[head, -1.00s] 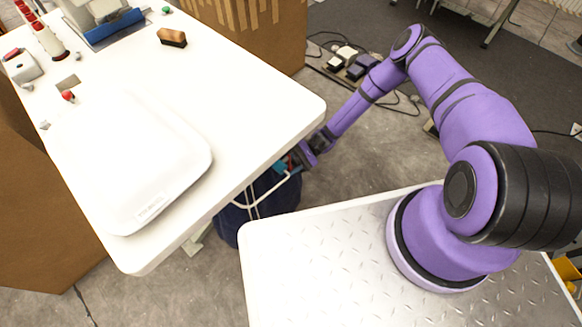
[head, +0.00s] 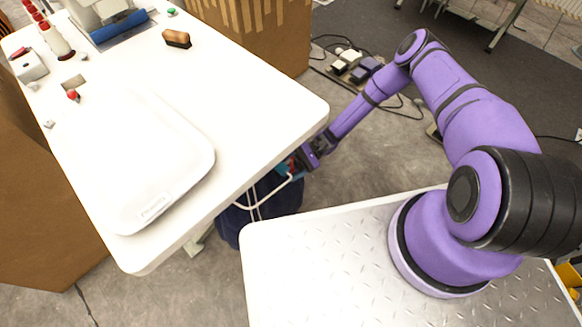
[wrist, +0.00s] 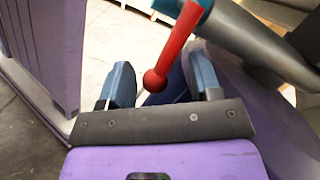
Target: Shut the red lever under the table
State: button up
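The red lever (wrist: 178,45) shows in the wrist view as a red rod with a ball end. It runs up to a teal fitting (wrist: 205,3) at the end of a grey pipe (wrist: 255,38). My gripper (wrist: 161,68) is open, with its two blue-padded fingers apart. The ball end lies between the fingers in the picture, closer to the left one. I cannot tell whether it touches either. In the head view my gripper (head: 303,158) is by the near right edge of the white table (head: 245,125), and the lever is mostly hidden there.
A dark blue bag or bin (head: 270,200) is under the table edge, beside a white bent tube (head: 262,204). Cables and power adapters (head: 352,65) are on the floor behind my arm. A cardboard box (head: 255,35) stands behind the table.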

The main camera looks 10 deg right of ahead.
jog(key=v, duration=1.1)
jog(key=shift+a, duration=0.1)
